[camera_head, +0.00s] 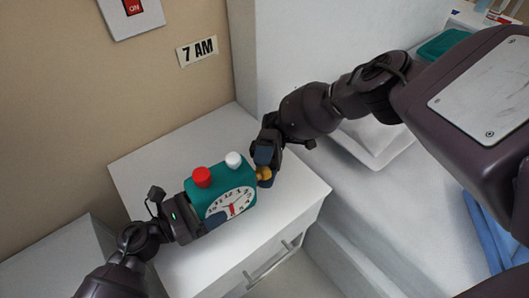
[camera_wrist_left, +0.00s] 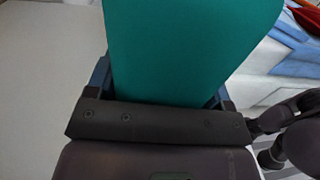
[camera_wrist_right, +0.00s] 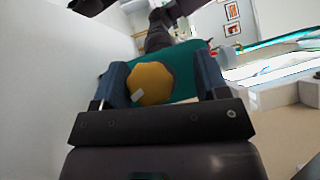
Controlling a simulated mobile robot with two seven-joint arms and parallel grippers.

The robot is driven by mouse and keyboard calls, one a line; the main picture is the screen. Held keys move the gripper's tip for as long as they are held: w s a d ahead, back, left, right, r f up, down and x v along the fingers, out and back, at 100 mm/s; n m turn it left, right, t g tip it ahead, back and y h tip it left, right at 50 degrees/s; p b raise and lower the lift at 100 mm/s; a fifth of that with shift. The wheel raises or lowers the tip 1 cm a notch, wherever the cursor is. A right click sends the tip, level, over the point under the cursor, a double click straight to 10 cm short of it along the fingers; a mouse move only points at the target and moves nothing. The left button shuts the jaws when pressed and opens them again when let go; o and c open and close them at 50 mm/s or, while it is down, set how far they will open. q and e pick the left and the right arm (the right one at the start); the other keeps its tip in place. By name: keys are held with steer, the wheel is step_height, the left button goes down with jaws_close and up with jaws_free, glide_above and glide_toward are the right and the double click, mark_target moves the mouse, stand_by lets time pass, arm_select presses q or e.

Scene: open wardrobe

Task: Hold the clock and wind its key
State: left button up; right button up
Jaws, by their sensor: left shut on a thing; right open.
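The teal clock (camera_head: 221,190) has a white dial, a red knob (camera_head: 202,177) and a white knob (camera_head: 234,159) on top. It is at the white nightstand. My left gripper (camera_head: 204,222) is shut on the clock's left side; its teal body (camera_wrist_left: 190,50) fills the left wrist view between the fingers. The yellow key (camera_head: 265,174) sticks out of the clock's right side. My right gripper (camera_head: 265,158) is open at the key. In the right wrist view the key (camera_wrist_right: 150,83) lies between the two fingers, nearer the left one.
The white nightstand (camera_head: 145,158) has free room behind the clock and a drawer handle (camera_head: 268,268) in front. A wall sign reading 7 AM (camera_head: 197,51) and a red switch (camera_head: 133,7) are behind. Blue cloth (camera_head: 484,232) lies at the right.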

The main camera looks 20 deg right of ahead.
step_height(320, 180, up, 10)
steer(key=shift+w+f, duration=0.15)
steer(key=shift+f, duration=0.05)
stand_by(0.6)
steer(key=shift+o, duration=0.4)
